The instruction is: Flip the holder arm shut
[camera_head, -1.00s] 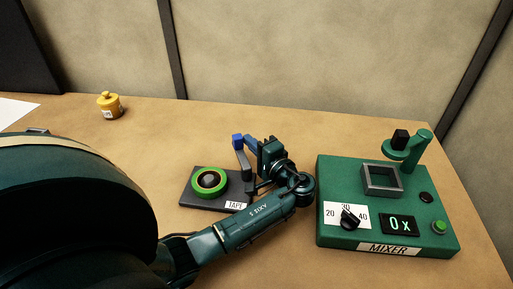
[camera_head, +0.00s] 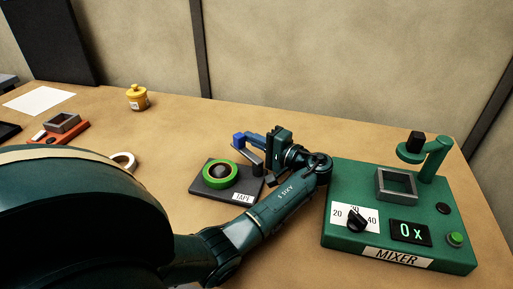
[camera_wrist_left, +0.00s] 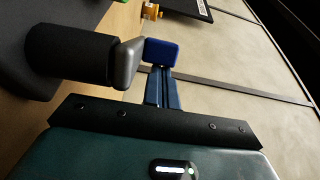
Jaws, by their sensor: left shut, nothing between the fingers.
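The tape holder's dark base (camera_head: 200,190), labelled TAPE, stands on the table with a green tape roll (camera_head: 233,179) on it. Its grey holder arm (camera_head: 251,156) is raised and leans left, towards the roll. The holder arm also shows in the left wrist view (camera_wrist_left: 127,63), beside a black cylinder (camera_wrist_left: 75,55). My left gripper (camera_head: 240,139) is shut and empty, its blue fingertips at the upper end of the holder arm. Its tips (camera_wrist_left: 161,52) look close against the arm in the wrist view; I cannot tell whether they touch. My right gripper is not in view.
The green mixer (camera_head: 345,240) stands close to the right of my left wrist. The table behind the tape holder is clear.

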